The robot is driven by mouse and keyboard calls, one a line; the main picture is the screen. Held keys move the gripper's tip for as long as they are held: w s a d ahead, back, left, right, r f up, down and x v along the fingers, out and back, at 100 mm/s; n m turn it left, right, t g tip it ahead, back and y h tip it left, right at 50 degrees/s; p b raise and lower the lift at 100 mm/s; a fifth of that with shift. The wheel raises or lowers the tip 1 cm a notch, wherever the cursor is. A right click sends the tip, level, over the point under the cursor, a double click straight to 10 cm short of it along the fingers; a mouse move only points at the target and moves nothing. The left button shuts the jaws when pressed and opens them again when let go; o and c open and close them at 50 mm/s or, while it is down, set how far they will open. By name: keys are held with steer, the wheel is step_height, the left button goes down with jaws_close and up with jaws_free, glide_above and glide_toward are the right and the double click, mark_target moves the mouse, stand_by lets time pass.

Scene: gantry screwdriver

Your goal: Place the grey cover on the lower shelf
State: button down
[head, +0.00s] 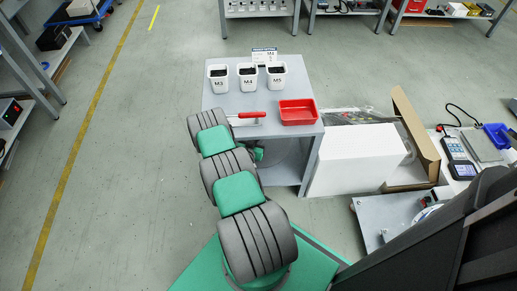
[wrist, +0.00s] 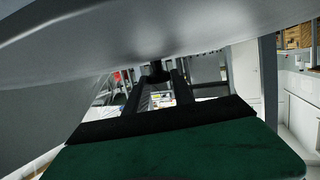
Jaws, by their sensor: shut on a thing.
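The grey cover (wrist: 100,30) fills the top of the wrist view as a broad, smooth, curved grey surface. A small dark knob-like part hangs from it between my fingers. My gripper (wrist: 157,82) is shut on it there. In the head view my arm reaches to the front left of the small grey table (head: 225,101), and its end is mostly hidden behind my own links and low beside the tabletop.
On the tabletop stand three white cups (head: 247,75), a red tray (head: 298,112) and a red-handled tool (head: 250,115). A white box (head: 355,160) and an open cardboard box (head: 415,135) are right of the table. The floor to the left is clear.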

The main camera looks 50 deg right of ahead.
step_height(320, 180, down, 6)
steer(key=shift+f+b, duration=0.2)
steer(key=shift+b, duration=1)
steer(key=shift+r, duration=0.15)
steer(key=c, duration=1.1)
jaws_free()
steer(key=shift+o, duration=0.2)
steer(key=p+v, duration=0.4)
steer(key=v, duration=0.7)
steer(key=shift+w+a+p, duration=0.1)
steer(key=shift+p, duration=0.2)
steer(key=shift+s+a+r, duration=0.1)
steer(key=shift+s+a, duration=0.15)
steer(key=shift+a, duration=0.15)
